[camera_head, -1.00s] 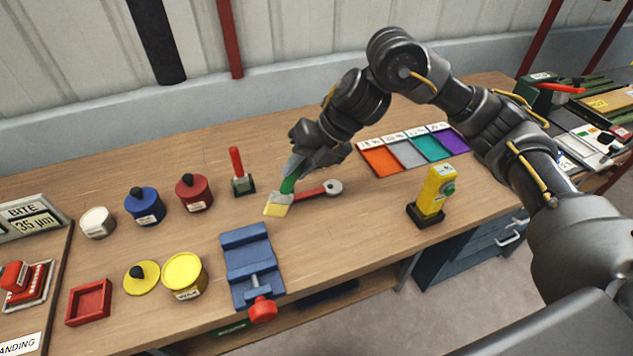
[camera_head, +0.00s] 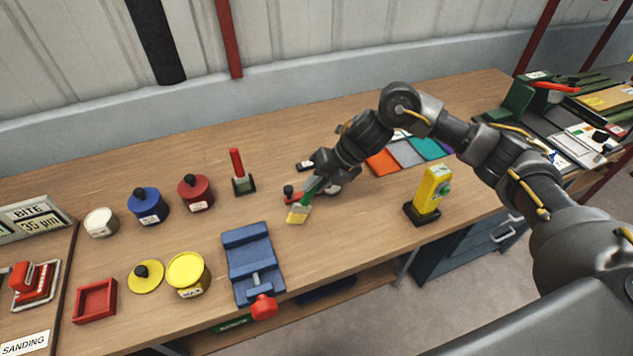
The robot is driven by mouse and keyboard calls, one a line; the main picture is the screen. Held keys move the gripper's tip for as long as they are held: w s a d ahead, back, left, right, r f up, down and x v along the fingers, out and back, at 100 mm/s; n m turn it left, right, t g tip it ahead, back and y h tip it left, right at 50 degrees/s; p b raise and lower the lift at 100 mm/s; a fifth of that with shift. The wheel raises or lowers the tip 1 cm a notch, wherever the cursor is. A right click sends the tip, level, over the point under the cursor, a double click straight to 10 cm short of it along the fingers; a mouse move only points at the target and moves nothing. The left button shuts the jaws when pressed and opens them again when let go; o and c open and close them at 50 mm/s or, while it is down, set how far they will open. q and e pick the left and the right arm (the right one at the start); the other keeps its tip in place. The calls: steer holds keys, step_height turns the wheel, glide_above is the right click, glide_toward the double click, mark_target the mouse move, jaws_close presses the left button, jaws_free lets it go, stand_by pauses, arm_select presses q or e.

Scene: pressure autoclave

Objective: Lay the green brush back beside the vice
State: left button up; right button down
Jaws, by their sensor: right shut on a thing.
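The green brush (camera_head: 308,194) has a green handle and pale yellow bristles (camera_head: 298,214) that point down and toward the front. My right gripper (camera_head: 318,177) is shut on its handle. The brush is to the right of the blue vice (camera_head: 252,262), a little behind it. I cannot tell whether the bristles touch the bench. The vice has a red knob (camera_head: 264,306) at its front. My left gripper is not in view.
A red-handled wrench (camera_head: 291,196) lies partly hidden behind the brush and gripper. A yellow device (camera_head: 430,192) stands to the right. Several coloured pots and a yellow tin (camera_head: 187,276) are left of the vice. Bench space right of the vice is clear.

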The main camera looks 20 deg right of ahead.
steer(key=c, duration=1.7)
jaws_free()
steer(key=o, duration=0.4)
steer(key=shift+o, duration=0.2)
steer(key=shift+r, duration=0.15)
steer(key=b+v, duration=0.2)
steer(key=v, duration=1)
